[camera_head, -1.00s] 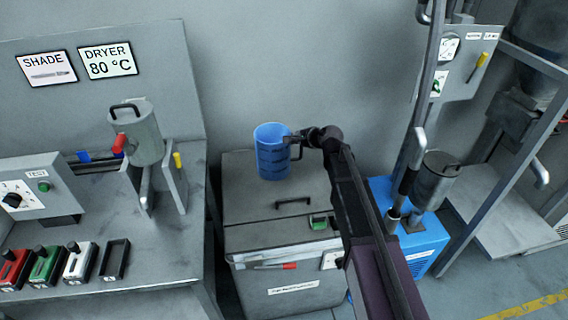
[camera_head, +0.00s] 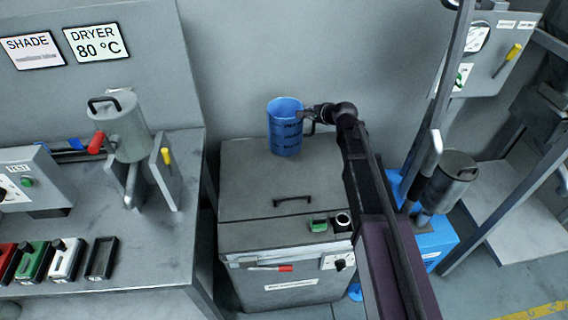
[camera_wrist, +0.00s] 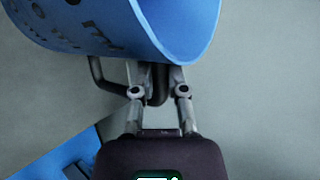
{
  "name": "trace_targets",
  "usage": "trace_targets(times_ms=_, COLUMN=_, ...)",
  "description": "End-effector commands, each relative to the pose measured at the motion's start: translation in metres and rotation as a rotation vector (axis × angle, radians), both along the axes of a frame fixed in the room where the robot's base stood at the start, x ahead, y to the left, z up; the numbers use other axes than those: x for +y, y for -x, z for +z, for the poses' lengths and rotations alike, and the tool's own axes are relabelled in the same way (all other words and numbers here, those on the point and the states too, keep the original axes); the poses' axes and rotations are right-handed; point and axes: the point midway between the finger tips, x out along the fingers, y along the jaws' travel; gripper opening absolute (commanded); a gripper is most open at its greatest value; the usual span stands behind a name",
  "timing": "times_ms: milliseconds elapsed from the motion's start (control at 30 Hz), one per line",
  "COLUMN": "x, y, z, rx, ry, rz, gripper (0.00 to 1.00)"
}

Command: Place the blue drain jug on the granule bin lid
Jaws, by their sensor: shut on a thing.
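The blue drain jug (camera_head: 284,130) is upright at the back of the granule bin lid (camera_head: 250,183) in the head view. I cannot tell whether its base touches the lid or is just above it. My gripper (camera_head: 309,115) is at the jug's right side, shut on its handle. In the wrist view the jug (camera_wrist: 130,25) fills the top, and my gripper (camera_wrist: 159,88) has its two fingers closed around the dark handle. The lid does not show clearly in the wrist view.
A bench with a grey hopper (camera_head: 122,126) stands left. A blue machine (camera_head: 432,240) stands right.

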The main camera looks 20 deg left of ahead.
Motion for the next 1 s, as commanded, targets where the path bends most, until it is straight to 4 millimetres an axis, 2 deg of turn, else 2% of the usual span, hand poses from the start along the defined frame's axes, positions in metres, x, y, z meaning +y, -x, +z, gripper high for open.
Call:
trace_targets(times_ms=267, x=0.001, y=0.0, z=-0.009, rx=0.0, ry=0.0, rz=0.001, gripper=0.0)
trace_targets(times_ms=700, x=0.001, y=0.0, z=-0.051, rx=0.0, ry=0.0, rz=0.001, gripper=0.0)
trace_targets(times_ms=1000, x=0.002, y=0.001, z=-0.063, rx=0.001, ry=-0.001, rz=0.002, gripper=0.0)
